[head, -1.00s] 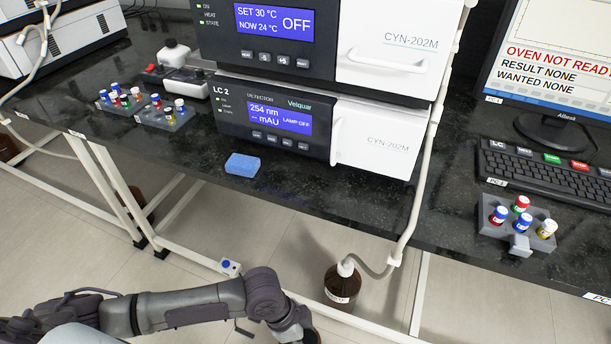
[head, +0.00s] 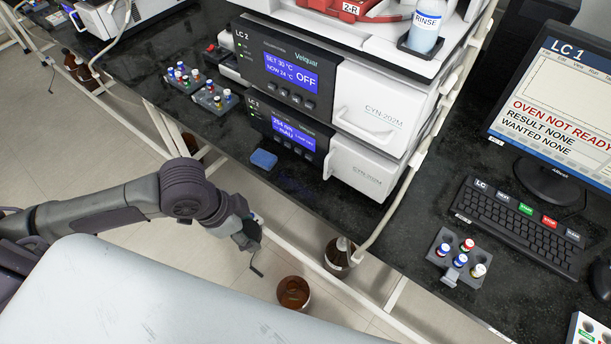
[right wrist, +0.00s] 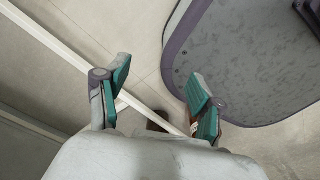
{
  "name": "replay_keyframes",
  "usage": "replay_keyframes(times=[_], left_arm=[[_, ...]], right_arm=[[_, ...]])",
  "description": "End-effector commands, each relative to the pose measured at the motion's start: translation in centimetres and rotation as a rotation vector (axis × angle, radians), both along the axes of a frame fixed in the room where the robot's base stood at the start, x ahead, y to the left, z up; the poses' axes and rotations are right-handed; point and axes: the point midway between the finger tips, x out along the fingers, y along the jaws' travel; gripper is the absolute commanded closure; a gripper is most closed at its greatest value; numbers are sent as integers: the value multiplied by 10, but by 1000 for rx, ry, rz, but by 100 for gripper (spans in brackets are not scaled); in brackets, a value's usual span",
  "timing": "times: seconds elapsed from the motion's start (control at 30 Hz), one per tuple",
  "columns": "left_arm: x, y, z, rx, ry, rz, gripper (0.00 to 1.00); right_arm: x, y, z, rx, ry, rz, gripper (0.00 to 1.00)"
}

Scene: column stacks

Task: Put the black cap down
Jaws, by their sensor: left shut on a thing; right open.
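My left gripper (head: 248,238) hangs over the floor in front of the bench, small and dark in the head view. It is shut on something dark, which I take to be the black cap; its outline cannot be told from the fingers. A brown bottle (head: 293,293) with an open-looking top stands below and right of this gripper, apart from it in the picture. In the right wrist view my right gripper (right wrist: 158,72) is open, its green-padded fingers wide apart with nothing held between them.
A second brown bottle (head: 338,262) with a tube stands below the bench edge. The dark bench (head: 330,205) carries a blue sponge (head: 264,159), instruments, a grey vial rack (head: 440,245) and a keyboard (head: 520,228). A white frame rail (head: 345,290) runs below the bench.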

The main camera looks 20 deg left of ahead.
Motion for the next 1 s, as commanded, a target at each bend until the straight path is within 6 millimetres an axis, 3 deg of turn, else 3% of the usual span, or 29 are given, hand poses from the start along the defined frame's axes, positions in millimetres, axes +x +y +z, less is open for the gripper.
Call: replay_keyframes(times=[0.03,0.17,0.8,0.93,1.0], left_arm=[[0,2,9,2,-1,2,58],[10,-1,13,2,-6,8,58],[161,-57,14,2,-3,7,58],[186,-65,13,3,-4,6,58],[183,-65,-1,5,3,4,58]], right_arm=[[-6,-1,4,-1,7,1,33],[-13,-2,6,-2,14,1,33],[-13,-3,26,-2,15,1,33],[-13,-3,29,-2,15,1,33],[-14,-2,29,-2,15,1,33]])
